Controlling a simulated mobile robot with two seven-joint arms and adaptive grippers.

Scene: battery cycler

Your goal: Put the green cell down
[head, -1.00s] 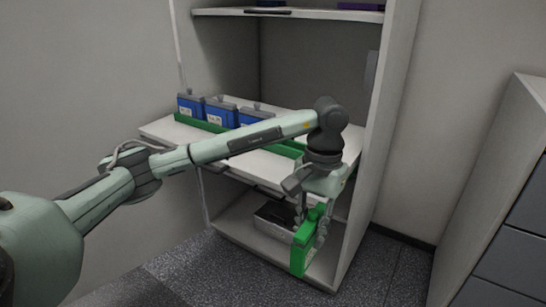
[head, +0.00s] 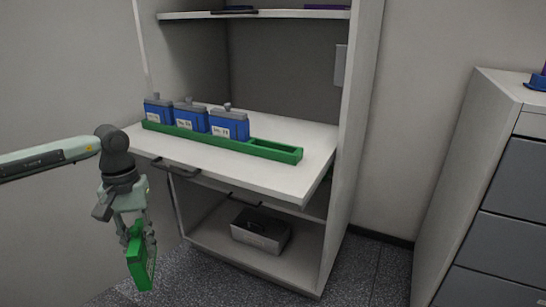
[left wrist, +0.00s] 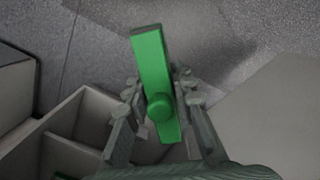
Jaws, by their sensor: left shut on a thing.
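The green cell (head: 141,262) hangs from my left gripper (head: 139,226) at the lower left of the head view. The gripper is shut on its top end and points down over the floor, in front and to the left of the cabinet. In the left wrist view the cell (left wrist: 150,62) is a green block with a round knob, between the two fingers (left wrist: 160,115). My right gripper is not in view.
A pulled-out shelf (head: 285,178) bears a green rack (head: 275,152). Several blue cells (head: 230,125) fill its left part; its right end is empty. A metal box (head: 261,232) stands on the cabinet's bottom. A grey drawer unit (head: 510,190) stands at right.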

